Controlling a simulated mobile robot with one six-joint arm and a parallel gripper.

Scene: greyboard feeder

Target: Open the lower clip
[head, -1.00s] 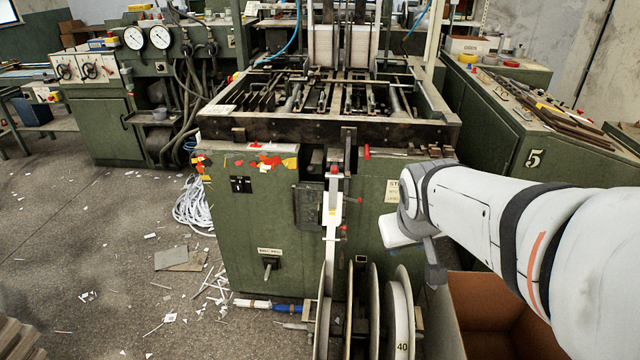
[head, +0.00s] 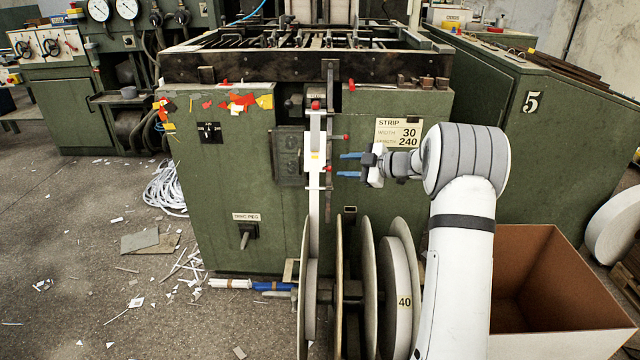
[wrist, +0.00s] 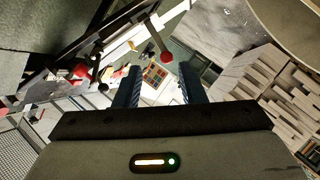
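A white strip (head: 314,190) runs up the front of the green machine (head: 230,170). Two small clips with red knobs sit beside it: the upper knob (head: 346,137) and the lower knob (head: 328,169). My gripper (head: 341,165) is open, with its blue fingers pointing left at about the lower knob's height. The fingertips appear just right of the lower knob, with nothing between them. In the wrist view, a red-ended lever (wrist: 165,57) shows ahead, between the lines of the open fingers (wrist: 161,80). I cannot tell whether the fingers touch anything.
Large reels (head: 398,290) stand below the strip, in front of the machine. An open cardboard box (head: 560,335) is at the lower right. A label plate (head: 399,133) is above my gripper. Paper scraps litter the floor at left.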

